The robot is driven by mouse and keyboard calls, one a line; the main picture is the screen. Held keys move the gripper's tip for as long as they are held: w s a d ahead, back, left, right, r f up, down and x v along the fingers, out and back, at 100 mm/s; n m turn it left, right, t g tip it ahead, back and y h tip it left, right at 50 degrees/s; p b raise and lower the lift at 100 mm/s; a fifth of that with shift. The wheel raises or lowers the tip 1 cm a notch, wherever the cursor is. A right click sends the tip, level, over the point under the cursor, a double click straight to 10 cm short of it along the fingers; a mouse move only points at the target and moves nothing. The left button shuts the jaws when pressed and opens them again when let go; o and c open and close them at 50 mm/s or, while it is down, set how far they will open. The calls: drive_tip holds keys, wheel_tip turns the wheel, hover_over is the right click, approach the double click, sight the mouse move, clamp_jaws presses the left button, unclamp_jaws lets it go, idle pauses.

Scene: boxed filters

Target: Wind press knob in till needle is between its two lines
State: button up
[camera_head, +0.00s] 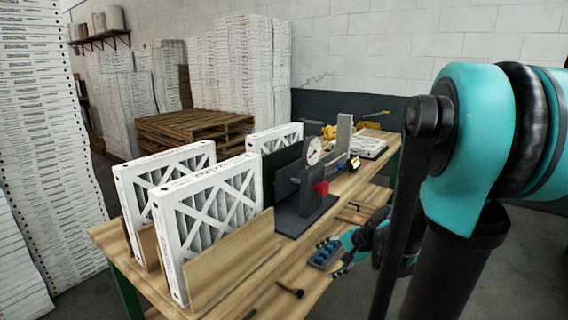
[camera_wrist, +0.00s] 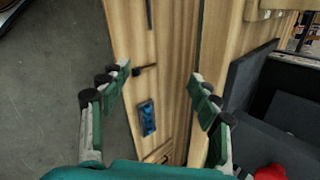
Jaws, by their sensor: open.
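The press (camera_head: 296,215) is a dark grey stand on the wooden bench, with a round white dial (camera_head: 314,150) on top. Its red knob (camera_head: 321,187) faces the front side; the dial's needle and lines are too small to read. In the wrist view the red knob (camera_wrist: 270,173) shows partly at the bottom right edge, beside the dark press body (camera_wrist: 262,135). My gripper (camera_head: 335,257) is in front of and below the knob, apart from it. In the wrist view my gripper (camera_wrist: 163,88) is open and empty, its fingers spread above the bench.
A blue block with recesses (camera_wrist: 147,117) and a dark small tool (camera_wrist: 140,70) lie on the bench (camera_wrist: 178,60) below my gripper. White boxed filters (camera_head: 207,215) stand left of the press. Wooden pallets (camera_head: 190,130) and white stacks stand behind.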

drive_tip(key=s+d+f+n+h, duration=0.5)
drive_tip(key=s+n+h, duration=0.1)
drive_tip(key=s+n, duration=0.4)
drive_tip(key=shift+d+h, duration=0.2)
drive_tip(key=shift+h, duration=0.1)
drive_tip(key=shift+o, duration=0.2)
drive_tip(key=shift+f, duration=0.1)
idle(0.3)
